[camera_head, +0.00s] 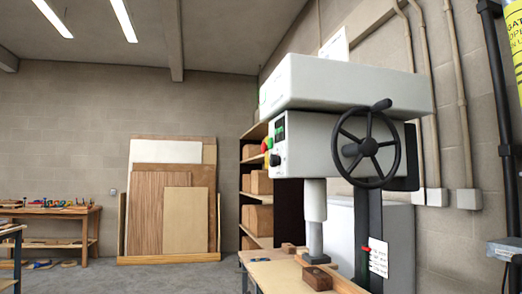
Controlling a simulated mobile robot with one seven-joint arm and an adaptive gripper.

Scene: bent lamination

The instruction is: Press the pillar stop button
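A pillar drill (330,145) with a white and grey head stands at the right. On the left end of its head is a control panel (279,140). A red button (264,147) sticks out there, with a green part (269,142) beside it and a yellow and dark knob (274,160) below. They show edge-on and small, so I cannot tell which is the stop button. A small red part (366,250) also shows on the drill's black column (374,215), beside a white tag. My gripper is not in view.
A black handwheel (366,148) sticks out from the head's near side. Wooden blocks (317,278) lie on the bench (268,270) below. Shelves with boxes (258,182) stand behind, leaning boards (170,205) farther back. The floor (165,277) at centre left looks clear.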

